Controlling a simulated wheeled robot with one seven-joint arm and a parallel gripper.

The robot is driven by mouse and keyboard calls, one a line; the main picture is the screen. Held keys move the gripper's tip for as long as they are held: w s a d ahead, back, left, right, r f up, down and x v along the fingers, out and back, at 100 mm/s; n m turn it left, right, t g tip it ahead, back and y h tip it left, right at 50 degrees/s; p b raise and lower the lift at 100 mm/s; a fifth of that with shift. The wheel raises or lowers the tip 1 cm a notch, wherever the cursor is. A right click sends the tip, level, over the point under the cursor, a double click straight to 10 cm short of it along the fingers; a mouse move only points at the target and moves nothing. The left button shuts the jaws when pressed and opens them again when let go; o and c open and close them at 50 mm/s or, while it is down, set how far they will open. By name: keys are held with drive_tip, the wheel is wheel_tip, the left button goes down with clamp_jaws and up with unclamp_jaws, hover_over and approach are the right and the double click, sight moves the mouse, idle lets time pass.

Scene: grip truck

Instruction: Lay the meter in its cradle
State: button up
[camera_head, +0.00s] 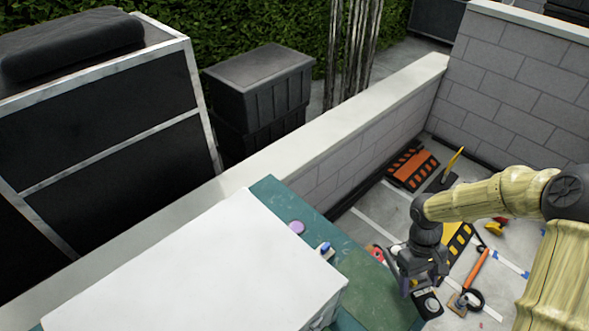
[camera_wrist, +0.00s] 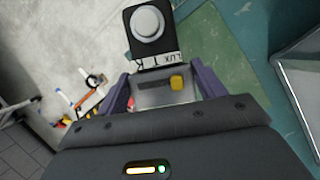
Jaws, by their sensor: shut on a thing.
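The meter (camera_head: 428,304) is a dark, flat device with a round white dome; it also shows in the wrist view (camera_wrist: 149,38), with a white lettered strip and a yellow button on its grey lower part. My gripper (camera_wrist: 163,84) is shut on that lower part, one finger on each side. In the head view my gripper (camera_head: 424,283) is beside the right edge of the green tabletop (camera_head: 378,277), and the meter hangs below it. I cannot make out a cradle for certain in either view.
A large white box (camera_head: 205,265) covers much of the tabletop. A purple item (camera_head: 297,227) and a small blue-topped item (camera_head: 326,249) lie beside it. On the floor are an orange-black ramp (camera_head: 411,167) and an orange-handled tool (camera_head: 474,272). A low block wall (camera_head: 360,155) runs behind.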

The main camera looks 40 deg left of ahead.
drive_tip(key=w+d+f+m+g+y, duration=0.1)
drive_tip(key=w+d+f+m+y, duration=0.1)
drive_tip(key=w+d+m, duration=0.2)
drive_tip(key=w+d+f+m+y, duration=0.1)
drive_tip(key=w+d+m, duration=0.3)
drive_tip(key=d, duration=0.9)
drive_tip(key=f+m, duration=0.1)
drive_tip(key=m, duration=0.2)
drive_tip(key=shift+d+f+m+g+y, duration=0.15)
drive_tip(key=shift+f+m+g+y, duration=0.2)
drive_tip(key=shift+m+g+y, duration=0.05)
drive_tip(key=shift+w, duration=0.15)
